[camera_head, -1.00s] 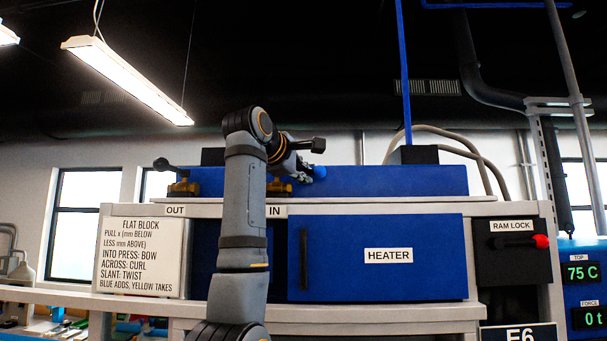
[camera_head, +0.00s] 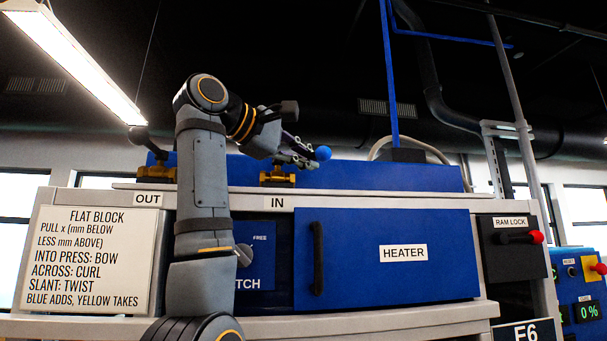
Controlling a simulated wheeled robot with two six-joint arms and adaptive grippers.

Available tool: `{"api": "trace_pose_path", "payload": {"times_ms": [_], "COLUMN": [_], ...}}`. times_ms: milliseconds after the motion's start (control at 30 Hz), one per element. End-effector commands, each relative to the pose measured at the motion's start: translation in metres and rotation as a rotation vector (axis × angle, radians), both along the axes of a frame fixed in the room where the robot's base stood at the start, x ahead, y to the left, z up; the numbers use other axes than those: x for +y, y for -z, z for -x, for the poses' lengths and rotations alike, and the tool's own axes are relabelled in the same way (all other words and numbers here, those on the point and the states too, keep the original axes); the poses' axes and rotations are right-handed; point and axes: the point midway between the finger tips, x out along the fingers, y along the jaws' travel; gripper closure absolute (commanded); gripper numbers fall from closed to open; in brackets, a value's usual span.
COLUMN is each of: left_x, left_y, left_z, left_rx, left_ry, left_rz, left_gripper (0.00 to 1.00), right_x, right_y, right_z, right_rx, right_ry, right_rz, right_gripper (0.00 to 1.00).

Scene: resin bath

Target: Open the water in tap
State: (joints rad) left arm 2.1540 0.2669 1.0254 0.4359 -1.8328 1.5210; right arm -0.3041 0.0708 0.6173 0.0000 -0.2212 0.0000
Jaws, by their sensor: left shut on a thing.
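The IN tap has a brass body (camera_head: 277,177) above the IN label (camera_head: 277,203), on the ledge over the blue heater front. A blue ball knob (camera_head: 322,153) sits up and to the right of the brass body. My left gripper (camera_head: 302,154) is above the brass body, with its fingers shut on the tap handle just left of the blue knob. The fingers hide most of the handle, so its exact angle is unclear. My right gripper is not in view.
The OUT tap (camera_head: 163,174) with a black knob stands to the left, partly behind my left arm. The heater door (camera_head: 365,275) has a dark vertical handle. A RAM LOCK lever (camera_head: 518,238) with a red knob is at the right. A text sign (camera_head: 88,255) stands at the left.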

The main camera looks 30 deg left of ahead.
Motion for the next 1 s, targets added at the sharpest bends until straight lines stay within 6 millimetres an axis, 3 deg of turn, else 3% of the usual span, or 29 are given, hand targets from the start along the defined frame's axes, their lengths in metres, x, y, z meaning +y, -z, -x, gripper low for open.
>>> {"api": "trace_pose_path", "payload": {"times_ms": [500, 1000], "left_x": [-0.003, -0.003], "left_y": [0.001, 0.002], "left_z": [0.022, 0.025], "left_rx": [0.008, 0.006], "left_ry": [0.289, 0.339], "left_rz": [0.0, 0.0], "left_gripper": [1.0, 1.0], "right_x": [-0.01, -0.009], "right_y": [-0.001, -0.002], "right_z": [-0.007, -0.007], "right_rx": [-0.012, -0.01], "right_ry": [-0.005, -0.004], "right_rz": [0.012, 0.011], "right_gripper": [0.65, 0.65]}}
